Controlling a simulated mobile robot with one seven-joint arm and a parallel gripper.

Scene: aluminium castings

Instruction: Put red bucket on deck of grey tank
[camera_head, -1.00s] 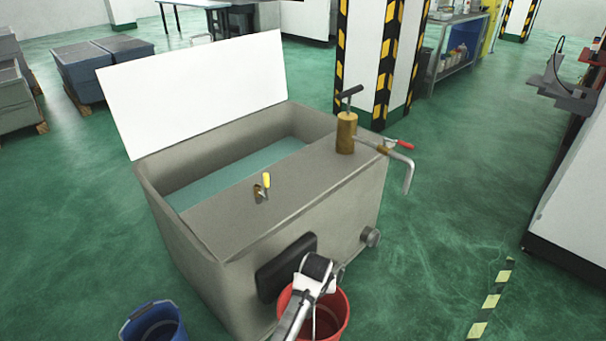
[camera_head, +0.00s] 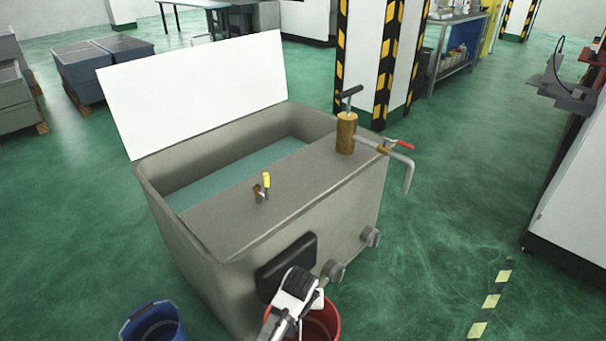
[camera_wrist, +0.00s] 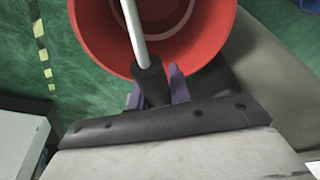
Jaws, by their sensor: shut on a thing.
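The red bucket (camera_head: 318,322) hangs in front of the grey tank, low at the bottom of the head view. In the wrist view the red bucket (camera_wrist: 205,28) fills the top middle, its open mouth facing the camera. My gripper (camera_wrist: 158,90) is shut on the dark grip of the bucket's handle. In the head view my arm's end hides part of the bucket. The grey tank (camera_head: 215,268) stands in the middle. Its flat deck (camera_head: 290,185) carries a small yellow-handled valve (camera_head: 266,182) and a brass hand pump (camera_head: 346,134).
A white lid (camera_head: 195,95) stands raised behind the tank's open liquid bath (camera_head: 245,165). A bent spout and red lever (camera_head: 404,160) stick out on the right. A blue bucket (camera_head: 152,325) stands at lower left. The deck between valve and pump is clear.

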